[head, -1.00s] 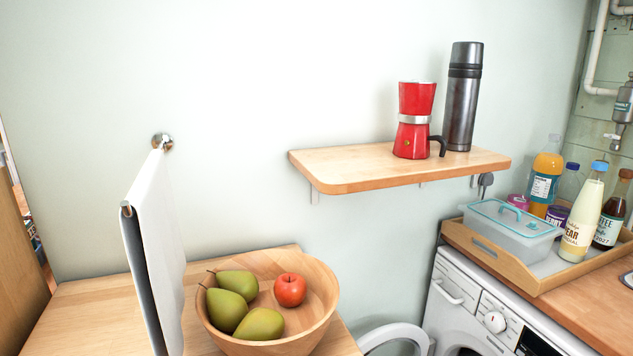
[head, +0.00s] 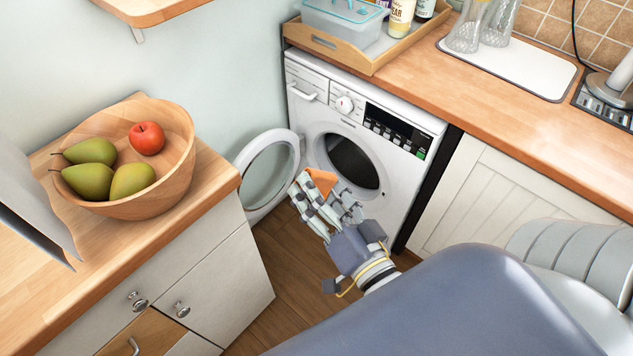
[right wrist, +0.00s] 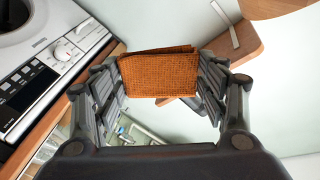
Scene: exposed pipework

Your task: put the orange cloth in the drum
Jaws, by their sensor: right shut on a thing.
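The orange cloth (right wrist: 158,75) is folded and held between the fingers of my right gripper (right wrist: 160,90) in the right wrist view. In the head view a corner of the cloth (head: 320,183) shows past the fingers of my right gripper (head: 328,205), which is shut on it. The gripper is in front of the white washing machine (head: 300,80), near its round opening. The drum (head: 352,160) shows dark inside that opening. The machine's round door (head: 268,172) stands open to the left. My left gripper is not in view.
A wooden bowl (head: 175,190) with pears and an apple stands on the left cabinet top (head: 215,165). A wooden tray (head: 370,62) sits on the counter above the machine. Wooden floor (head: 290,265) is clear below the gripper.

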